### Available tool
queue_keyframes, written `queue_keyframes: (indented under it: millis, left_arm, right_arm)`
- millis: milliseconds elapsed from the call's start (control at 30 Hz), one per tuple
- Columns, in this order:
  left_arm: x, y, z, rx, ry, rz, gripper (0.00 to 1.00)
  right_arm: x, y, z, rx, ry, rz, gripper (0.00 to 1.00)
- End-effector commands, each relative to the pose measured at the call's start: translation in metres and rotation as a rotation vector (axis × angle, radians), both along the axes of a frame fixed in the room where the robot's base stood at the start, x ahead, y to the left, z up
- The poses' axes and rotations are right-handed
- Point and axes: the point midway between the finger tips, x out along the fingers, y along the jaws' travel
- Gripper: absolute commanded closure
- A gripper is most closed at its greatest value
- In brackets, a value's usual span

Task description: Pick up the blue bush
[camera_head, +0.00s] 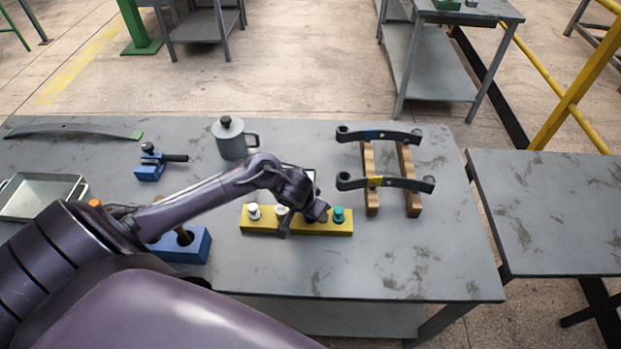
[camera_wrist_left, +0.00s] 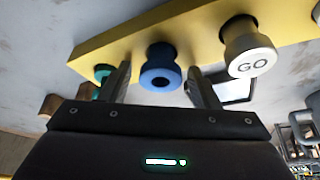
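The blue bush (camera_wrist_left: 160,74), a flanged ring with a dark hole, sits on the yellow board (camera_wrist_left: 100,50) in the left wrist view. My left gripper (camera_wrist_left: 159,72) is open, with one finger on each side of the bush and visible gaps between. In the head view my left gripper (camera_head: 303,221) is low over the yellow board (camera_head: 262,230) and largely hides the blue bush. My right gripper is not in view.
A teal bush (camera_head: 338,214) stands right of the gripper, and white bushes (camera_head: 253,211) stand left on the board. Leaf springs on wooden blocks (camera_head: 371,205) lie to the right. A grey mug (camera_head: 231,143) and a blue block (camera_head: 196,250) are nearby. The front right table is clear.

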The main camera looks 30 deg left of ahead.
Motion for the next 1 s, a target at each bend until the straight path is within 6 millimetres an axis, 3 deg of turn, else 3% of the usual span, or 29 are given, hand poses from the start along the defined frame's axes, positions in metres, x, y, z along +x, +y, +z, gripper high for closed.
queue_keyframes:
  millis: [33,300,567,733,867,1000]
  left_arm:
    - [0.000,0.000,0.000,0.000,0.000,0.000,0.51]
    - [0.000,0.000,0.000,0.000,0.000,0.000,0.85]
    - [0.000,0.000,0.001,0.000,0.000,0.000,0.85]
    - [0.000,-0.001,0.012,-0.001,-0.001,-0.001,0.85]
    - [0.001,0.000,0.033,-0.001,-0.003,-0.002,0.85]
    - [0.001,0.000,0.069,-0.001,-0.005,0.000,0.85]
  right_arm:
    - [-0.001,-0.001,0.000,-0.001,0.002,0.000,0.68]
    - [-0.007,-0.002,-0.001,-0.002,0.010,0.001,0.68]
    - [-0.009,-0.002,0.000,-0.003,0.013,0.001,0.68]
    - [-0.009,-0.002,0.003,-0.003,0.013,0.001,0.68]
    - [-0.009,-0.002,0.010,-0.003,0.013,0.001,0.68]
    - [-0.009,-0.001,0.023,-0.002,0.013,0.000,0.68]
